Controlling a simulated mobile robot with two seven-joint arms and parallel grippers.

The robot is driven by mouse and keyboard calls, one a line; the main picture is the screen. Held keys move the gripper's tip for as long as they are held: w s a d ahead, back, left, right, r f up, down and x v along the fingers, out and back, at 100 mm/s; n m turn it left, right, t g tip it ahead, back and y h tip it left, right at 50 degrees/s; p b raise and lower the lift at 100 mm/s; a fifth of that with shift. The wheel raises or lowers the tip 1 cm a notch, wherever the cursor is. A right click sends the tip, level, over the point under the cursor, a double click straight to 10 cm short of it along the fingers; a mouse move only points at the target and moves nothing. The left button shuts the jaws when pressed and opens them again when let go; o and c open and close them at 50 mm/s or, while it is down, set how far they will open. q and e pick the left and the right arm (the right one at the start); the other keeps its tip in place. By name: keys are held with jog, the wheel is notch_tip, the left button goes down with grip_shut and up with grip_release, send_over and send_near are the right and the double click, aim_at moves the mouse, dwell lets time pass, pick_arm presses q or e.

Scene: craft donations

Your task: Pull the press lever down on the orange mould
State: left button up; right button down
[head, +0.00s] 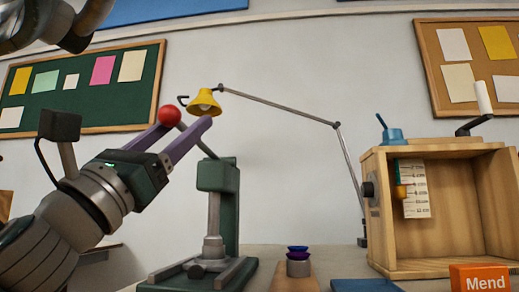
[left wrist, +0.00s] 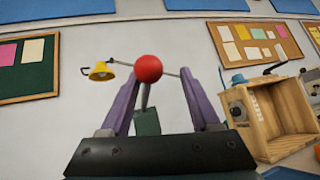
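The green press (head: 228,205) stands on the table, with a grey ram below its head. Its lever (head: 206,149) slants up to the left and ends in a red ball knob (head: 169,116). My left gripper (head: 190,122) is open, its purple fingers pointing up towards the knob. In the left wrist view the knob (left wrist: 148,69) shows between the spread fingertips (left wrist: 160,75), nearer the left one. I cannot tell whether a finger touches it. I cannot make out an orange mould. My right gripper is not in view.
Small blue and purple dishes (head: 298,251) are stacked on a grey piece right of the press. An open wooden box (head: 383,240) with a scale inside and an orange block marked "Mend" (head: 481,277) are at right. A yellow lamp (head: 204,103) hangs close behind my left fingers.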

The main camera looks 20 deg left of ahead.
pick_arm(q)
jog(key=shift+o, duration=0.4)
jog(key=shift+w+a, duration=0.1)
jog(key=b+v, duration=0.3)
jog(key=v, duration=0.7)
jog(key=shift+b, duration=0.3)
